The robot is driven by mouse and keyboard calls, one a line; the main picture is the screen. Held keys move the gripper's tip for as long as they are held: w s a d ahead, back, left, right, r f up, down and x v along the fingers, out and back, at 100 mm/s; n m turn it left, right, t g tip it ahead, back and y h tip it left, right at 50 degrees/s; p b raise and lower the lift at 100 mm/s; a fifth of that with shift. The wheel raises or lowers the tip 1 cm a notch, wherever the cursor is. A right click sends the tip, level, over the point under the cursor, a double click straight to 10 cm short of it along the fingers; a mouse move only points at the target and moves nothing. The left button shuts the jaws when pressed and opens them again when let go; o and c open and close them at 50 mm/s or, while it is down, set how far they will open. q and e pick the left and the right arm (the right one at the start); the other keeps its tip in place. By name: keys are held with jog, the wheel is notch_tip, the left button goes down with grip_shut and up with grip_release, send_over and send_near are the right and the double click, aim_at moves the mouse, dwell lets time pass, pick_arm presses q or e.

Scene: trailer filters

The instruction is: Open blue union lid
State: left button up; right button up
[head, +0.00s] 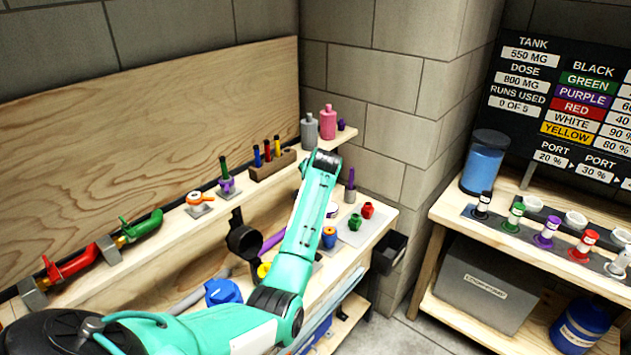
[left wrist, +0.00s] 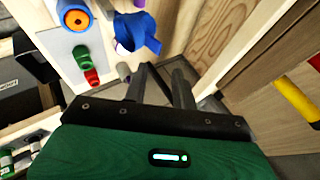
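In the left wrist view a blue winged fitting (left wrist: 135,32) stands just beyond my left gripper (left wrist: 163,72), apart from its fingers. The gripper's two black fingers are spread with nothing between them. In the head view my teal left arm reaches over the bench, and its gripper is not clearly seen there. A blue winged part (head: 222,291) shows at the lower left of the arm; I cannot tell if it is the same fitting. An orange-topped blue cylinder (head: 329,237) stands right of the arm; it also shows in the left wrist view (left wrist: 75,17). My right gripper is not in view.
Green (head: 355,222) and red (head: 367,210) caps sit on a pale plate near the bench end. Bottles (head: 327,123) and coloured pens stand on the upper shelf. A dark bin (head: 388,252) hangs at the bench end. A second shelf with coloured vials is at right.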

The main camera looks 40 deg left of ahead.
pick_arm(q)
jog(key=b+v, duration=0.1)
jog(key=v, duration=0.4)
jog(key=shift+s+d+r, duration=0.15)
jog(key=shift+d+r, duration=0.05)
jog(key=shift+r, duration=0.1)
